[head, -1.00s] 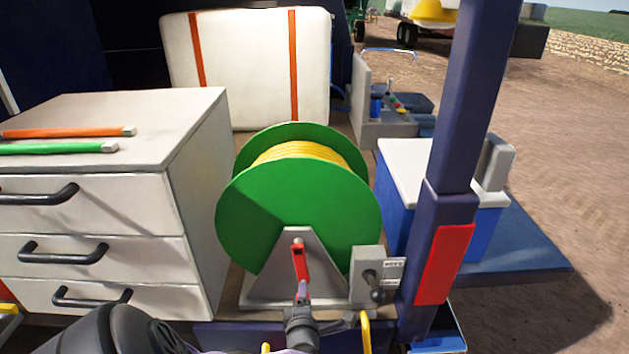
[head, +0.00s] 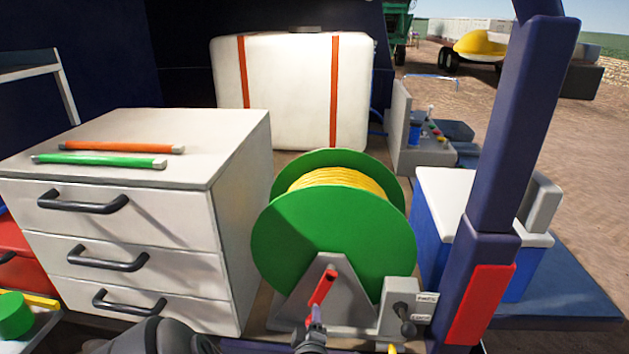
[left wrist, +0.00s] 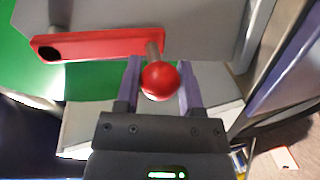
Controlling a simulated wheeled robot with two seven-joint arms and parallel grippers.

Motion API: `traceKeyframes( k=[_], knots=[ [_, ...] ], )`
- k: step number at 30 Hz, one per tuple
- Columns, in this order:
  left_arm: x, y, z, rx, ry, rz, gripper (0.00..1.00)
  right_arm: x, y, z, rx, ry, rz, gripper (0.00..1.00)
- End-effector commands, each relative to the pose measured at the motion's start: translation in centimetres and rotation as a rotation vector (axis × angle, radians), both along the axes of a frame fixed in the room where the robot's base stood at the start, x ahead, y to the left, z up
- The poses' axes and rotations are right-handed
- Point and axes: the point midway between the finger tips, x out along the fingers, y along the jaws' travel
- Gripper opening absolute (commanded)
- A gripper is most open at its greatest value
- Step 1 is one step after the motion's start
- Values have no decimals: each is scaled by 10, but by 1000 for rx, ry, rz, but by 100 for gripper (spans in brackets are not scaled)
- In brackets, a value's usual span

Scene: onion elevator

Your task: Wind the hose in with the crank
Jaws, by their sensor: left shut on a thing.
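The green hose reel (head: 315,235) stands on a grey bracket (head: 300,305) in the head view, with yellow hose (head: 345,179) wound on its drum. The red crank arm (head: 322,288) slopes down and slightly left from the hub. In the left wrist view the crank arm (left wrist: 100,45) carries a pin ending in a red ball knob (left wrist: 160,82). My left gripper (left wrist: 160,85) is shut on the crank knob, a finger on each side. In the head view my left gripper (head: 315,322) is at the crank's lower end. My right gripper is not in view.
A grey box with a dark lever (head: 403,312) is right of the bracket. A white drawer cabinet (head: 130,230) stands left. A dark blue post (head: 505,150) with a red panel, and a blue and white cooler (head: 440,215), stand right. A white tank (head: 290,90) is behind.

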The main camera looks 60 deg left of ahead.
Motion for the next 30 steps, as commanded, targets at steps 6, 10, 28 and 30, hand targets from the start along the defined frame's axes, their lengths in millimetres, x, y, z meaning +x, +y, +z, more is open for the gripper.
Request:
traceKeyframes(
  k=[6,10,28,30],
  knots=[
    [-1,0,-1,-2,3,1,0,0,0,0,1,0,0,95],
    [-1,0,-1,-1,1,1,60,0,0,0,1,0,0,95],
    [-24,-35,13,-4,3,-1,84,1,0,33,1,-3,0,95],
    [-34,-49,16,-5,2,-1,84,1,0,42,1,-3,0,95]
  ],
)
